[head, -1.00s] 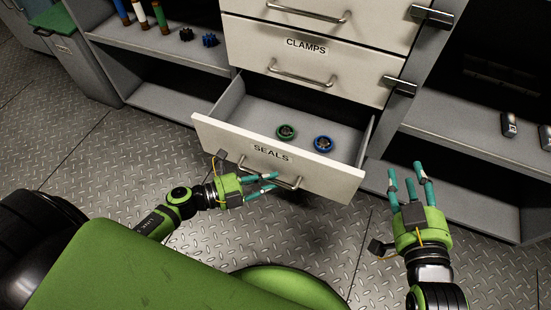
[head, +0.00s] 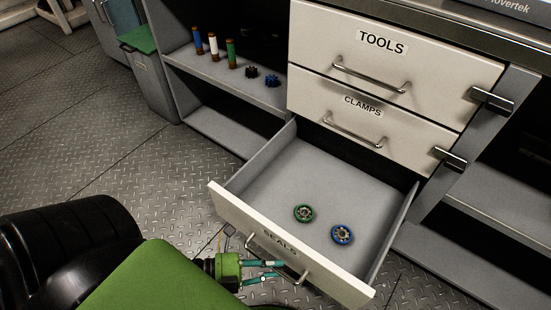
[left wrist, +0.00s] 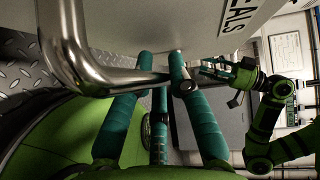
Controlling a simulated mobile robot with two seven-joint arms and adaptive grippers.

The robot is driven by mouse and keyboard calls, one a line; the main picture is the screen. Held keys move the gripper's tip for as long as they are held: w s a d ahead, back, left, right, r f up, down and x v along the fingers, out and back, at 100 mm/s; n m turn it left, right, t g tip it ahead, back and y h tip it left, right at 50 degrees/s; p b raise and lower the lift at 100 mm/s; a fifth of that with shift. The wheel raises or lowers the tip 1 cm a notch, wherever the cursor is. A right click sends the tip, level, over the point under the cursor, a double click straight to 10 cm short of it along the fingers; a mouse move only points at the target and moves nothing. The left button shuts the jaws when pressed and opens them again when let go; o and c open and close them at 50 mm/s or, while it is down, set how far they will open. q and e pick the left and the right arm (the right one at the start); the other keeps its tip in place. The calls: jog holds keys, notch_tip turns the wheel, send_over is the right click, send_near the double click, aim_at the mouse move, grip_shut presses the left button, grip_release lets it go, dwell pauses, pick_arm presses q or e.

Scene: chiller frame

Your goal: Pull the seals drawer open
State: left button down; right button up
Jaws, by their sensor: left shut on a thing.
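The seals drawer (head: 330,266) is pulled well out from the cabinet, its white front labelled SEALS. Its metal bar handle (head: 304,279) is partly hidden by my left gripper (head: 283,270) in the head view. In the left wrist view, the handle (left wrist: 110,80) runs between the teal fingers of my left gripper (left wrist: 162,75), which are shut on it. My right gripper (left wrist: 215,72) shows small in the left wrist view, apart from the drawer, its fingers spread and empty. It is out of the head view.
The clamps drawer (head: 385,130) and tools drawer (head: 430,60) above are closed. Bare metal floor (head: 140,170) lies left.

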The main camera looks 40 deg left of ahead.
pick_arm(q)
jog(key=shift+a, duration=0.1)
jog(key=c, duration=1.4)
grip_release()
jog(key=v, duration=1.2)
